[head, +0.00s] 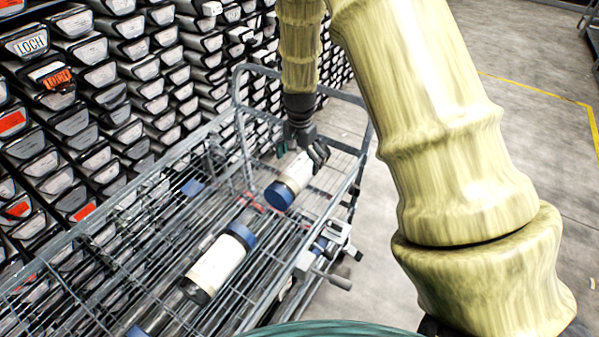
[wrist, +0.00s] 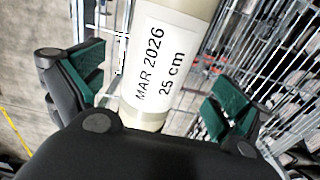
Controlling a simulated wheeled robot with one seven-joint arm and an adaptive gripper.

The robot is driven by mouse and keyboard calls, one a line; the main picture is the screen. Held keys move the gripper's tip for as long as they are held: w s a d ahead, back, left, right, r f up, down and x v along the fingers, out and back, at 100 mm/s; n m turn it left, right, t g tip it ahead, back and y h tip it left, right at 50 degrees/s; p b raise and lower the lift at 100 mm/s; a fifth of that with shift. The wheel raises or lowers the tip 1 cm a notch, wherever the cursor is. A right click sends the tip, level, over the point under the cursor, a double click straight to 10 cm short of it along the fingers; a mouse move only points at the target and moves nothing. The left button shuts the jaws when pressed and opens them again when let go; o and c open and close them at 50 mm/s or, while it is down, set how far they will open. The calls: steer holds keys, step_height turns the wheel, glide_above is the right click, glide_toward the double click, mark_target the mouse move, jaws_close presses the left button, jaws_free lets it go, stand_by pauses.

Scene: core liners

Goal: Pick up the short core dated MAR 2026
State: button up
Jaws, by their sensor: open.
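The short core dated MAR 2026 (wrist: 158,60) lies between the open fingers of my gripper (wrist: 158,92) in the wrist view. Its white label reads "MAR 2026" and "25 cm". In the head view, a short white core (head: 296,173) with a blue cap lies under my gripper (head: 304,150), near the far end of the wire cart. The green finger pads stand apart on both sides of the core, with gaps visible in the wrist view. The core's far end runs out of the wrist view.
A second white core (head: 217,264) with a blue cap and a dark end lies nearer on the wire cart (head: 240,95). Clamp-like fittings (head: 325,262) sit on the cart's right side. Racks of stacked trays (head: 75,120) line the left. Floor to the right is clear.

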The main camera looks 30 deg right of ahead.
steer(key=shift+s+a+f+p, duration=0.2)
steer(key=shift+f+p, duration=0.35)
steer(key=shift+f, duration=0.8)
steer(key=shift+s+a+f+p, duration=0.15)
steer(key=shift+f+p, duration=0.4)
steer(key=shift+f, duration=0.75)
steer(key=shift+d, duration=0.1)
steer(key=c, duration=2.2)
steer(key=shift+o, duration=0.2)
steer(key=shift+r, duration=0.1)
